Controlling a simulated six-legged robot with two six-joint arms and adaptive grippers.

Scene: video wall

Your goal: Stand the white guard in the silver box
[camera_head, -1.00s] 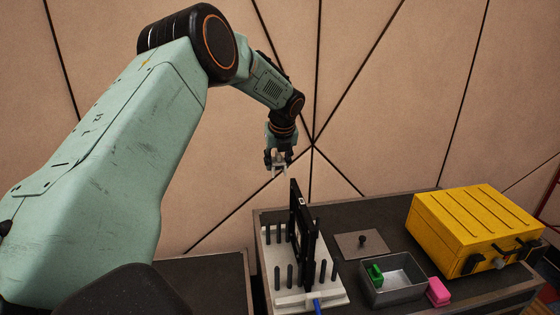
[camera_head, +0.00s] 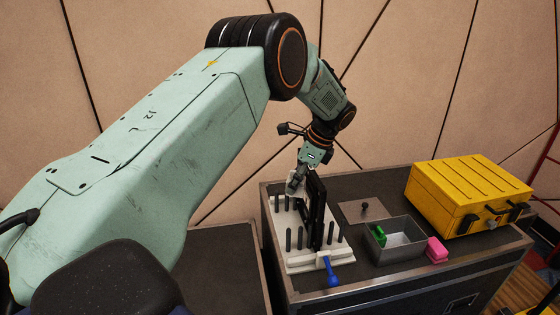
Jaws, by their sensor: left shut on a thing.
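My left gripper (camera_head: 296,184) points down beside the upper left edge of an upright black panel (camera_head: 316,212). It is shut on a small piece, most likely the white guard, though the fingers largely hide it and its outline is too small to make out. The silver box (camera_head: 404,250) is an open grey metal tray to the right of the panel. A green guard (camera_head: 379,235) stands inside it near the left wall, and the rest of its floor is bare. My right gripper is out of view.
The panel stands in a white rack (camera_head: 305,262) with several black pegs. A blue-handled tool (camera_head: 331,275) lies at its front. A pink block (camera_head: 437,249) sits right of the box. A flat plate with a knob (camera_head: 364,207) and a yellow case (camera_head: 470,193) stand behind.

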